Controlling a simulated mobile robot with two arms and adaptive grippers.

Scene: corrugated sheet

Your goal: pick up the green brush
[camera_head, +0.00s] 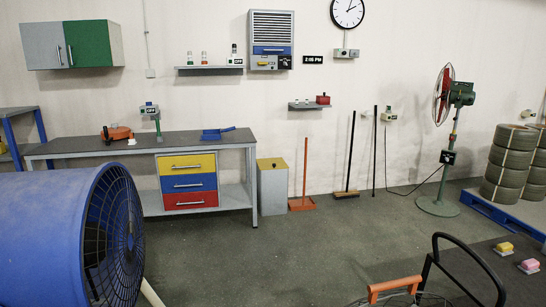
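I do not make out a green brush in the head view. A small yellow block-like thing (504,248) and a small pink one (529,265), each with a pale underside, lie on a dark flat surface (475,262) at the lower right. They may be brushes, but they are too small to tell. A broom (348,160) with a dark handle leans on the back wall. Neither of my grippers shows in the view.
A large blue drum fan (50,235) fills the lower left. A workbench (95,147) with coloured drawers stands at the back left. A black curved handle (468,252) and an orange grip (395,286) are in front. The middle floor (290,250) is clear.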

